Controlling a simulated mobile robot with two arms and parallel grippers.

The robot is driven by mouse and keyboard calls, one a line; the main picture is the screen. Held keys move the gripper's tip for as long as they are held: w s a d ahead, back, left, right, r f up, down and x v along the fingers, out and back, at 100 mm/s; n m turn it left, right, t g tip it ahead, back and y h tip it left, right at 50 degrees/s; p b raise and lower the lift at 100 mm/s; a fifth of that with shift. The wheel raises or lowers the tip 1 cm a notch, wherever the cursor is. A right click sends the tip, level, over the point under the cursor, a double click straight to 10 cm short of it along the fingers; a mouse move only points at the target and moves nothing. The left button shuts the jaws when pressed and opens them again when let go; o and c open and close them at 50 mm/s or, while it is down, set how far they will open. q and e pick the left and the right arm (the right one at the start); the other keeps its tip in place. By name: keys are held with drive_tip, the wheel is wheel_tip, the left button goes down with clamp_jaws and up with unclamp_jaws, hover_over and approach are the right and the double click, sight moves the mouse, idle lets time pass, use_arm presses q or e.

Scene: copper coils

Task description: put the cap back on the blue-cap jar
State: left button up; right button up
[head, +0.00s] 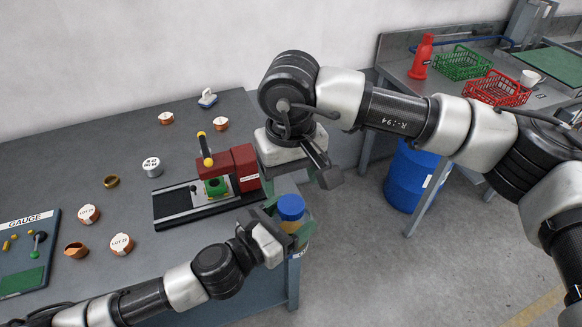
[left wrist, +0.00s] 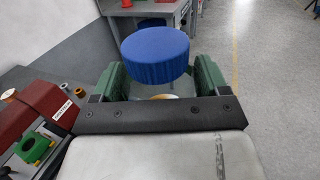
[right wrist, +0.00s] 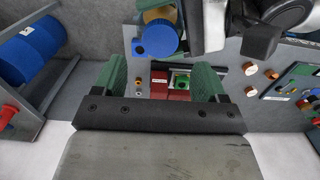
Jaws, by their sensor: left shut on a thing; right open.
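The jar (head: 291,228) is clear to yellowish and stands upright in my left gripper (head: 283,224), near the bench's right corner. The blue cap (head: 291,207) sits at the jar's top. In the left wrist view the cap (left wrist: 155,55) shows above the green fingers, with a bit of the jar (left wrist: 163,97) below it; I cannot tell if it is fully seated. The cap also shows in the right wrist view (right wrist: 160,38). My right gripper (head: 325,172) is open and empty, above and right of the cap. Its fingers (right wrist: 162,82) are apart.
The red fixture (head: 244,168) with a yellow-knobbed lever stands left of the jar. Copper coils (head: 121,244) and a gauge board (head: 28,255) lie farther left. A blue drum (head: 408,178) stands on the floor at right. A second bench holds red and green baskets (head: 497,90).

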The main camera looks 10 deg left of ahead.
sight(291, 204)
wheel_tip(291, 204, down, 6)
drive_tip(key=shift+f, duration=0.1)
idle(0.4)
drive_tip(key=c, duration=0.9)
drive_tip(key=m, duration=0.4)
drive_tip(key=shift+m, duration=0.3)
drive_tip(key=shift+c, duration=0.2)
drive_tip(key=m, duration=1.6)
